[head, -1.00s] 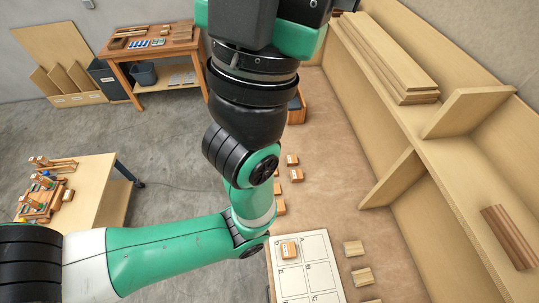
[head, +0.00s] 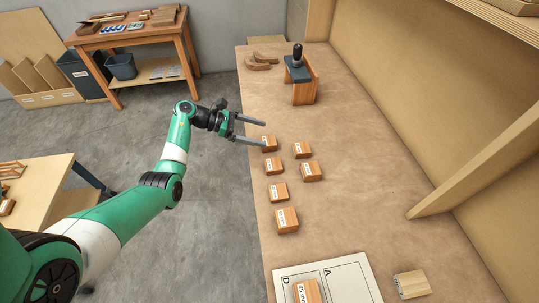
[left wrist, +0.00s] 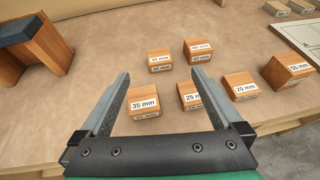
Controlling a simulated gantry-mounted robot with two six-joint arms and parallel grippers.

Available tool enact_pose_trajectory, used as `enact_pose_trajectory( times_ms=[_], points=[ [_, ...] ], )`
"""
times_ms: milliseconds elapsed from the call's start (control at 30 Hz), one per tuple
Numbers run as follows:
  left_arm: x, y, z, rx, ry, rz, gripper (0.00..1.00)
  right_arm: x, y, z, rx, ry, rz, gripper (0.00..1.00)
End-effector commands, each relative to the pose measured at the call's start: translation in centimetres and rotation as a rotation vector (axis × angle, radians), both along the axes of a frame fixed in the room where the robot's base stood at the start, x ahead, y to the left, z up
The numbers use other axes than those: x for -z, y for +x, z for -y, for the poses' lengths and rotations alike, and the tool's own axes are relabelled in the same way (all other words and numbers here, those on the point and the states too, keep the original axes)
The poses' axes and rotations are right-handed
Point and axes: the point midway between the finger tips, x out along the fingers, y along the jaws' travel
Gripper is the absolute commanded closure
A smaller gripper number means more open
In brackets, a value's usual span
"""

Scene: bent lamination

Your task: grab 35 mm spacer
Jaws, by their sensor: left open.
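The 35 mm spacer (left wrist: 145,104) is a small orange-brown wooden block with a white label. In the left wrist view it shows between my finger lines, nearer the left finger. In the head view it is the farthest block of the left column (head: 269,143), at the bench's left edge. My left gripper (head: 262,133) is open and empty, with its fingers pointing over the bench edge beside that block. I cannot tell its exact height above the bench. My right gripper is not in view.
Similar labelled blocks stand close by: 25 mm blocks (left wrist: 240,87), a 50 mm block (left wrist: 290,69) and two behind (left wrist: 160,60). A dark-topped wooden stand (head: 302,82) is farther back. A lettered white sheet (head: 346,279) holds another block (head: 306,291). The bench's middle is clear.

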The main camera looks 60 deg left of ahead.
Motion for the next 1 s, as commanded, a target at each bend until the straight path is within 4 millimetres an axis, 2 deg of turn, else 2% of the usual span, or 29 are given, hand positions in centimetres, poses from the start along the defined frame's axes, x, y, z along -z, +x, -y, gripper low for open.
enact_pose_trajectory(
  times_ms=[33,100,200,300,433,700,900,1000],
  points=[
    [3.4,-1.9,-2.2,-0.057,-0.005,0.000,0.00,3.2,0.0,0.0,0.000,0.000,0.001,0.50],
    [4.5,-3.7,-4.2,-0.109,-0.005,0.000,0.00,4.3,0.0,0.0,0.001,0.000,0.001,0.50],
    [4.9,-5.0,-5.5,-0.148,-0.006,0.001,0.00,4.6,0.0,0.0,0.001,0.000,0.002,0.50],
    [4.6,-5.2,-5.8,-0.154,-0.006,0.003,0.00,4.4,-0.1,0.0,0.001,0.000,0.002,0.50],
    [5.0,-4.2,-5.3,-0.150,-0.007,0.002,0.00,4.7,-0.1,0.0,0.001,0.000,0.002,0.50],
    [6.9,0.1,-4.1,-0.150,-0.006,0.004,0.00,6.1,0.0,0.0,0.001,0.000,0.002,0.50],
    [7.1,0.7,-3.9,-0.151,-0.006,0.004,0.00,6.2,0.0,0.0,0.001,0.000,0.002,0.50],
    [7.9,1.7,-3.5,-0.149,-0.006,0.004,0.00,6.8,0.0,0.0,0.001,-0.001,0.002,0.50]
  ],
)
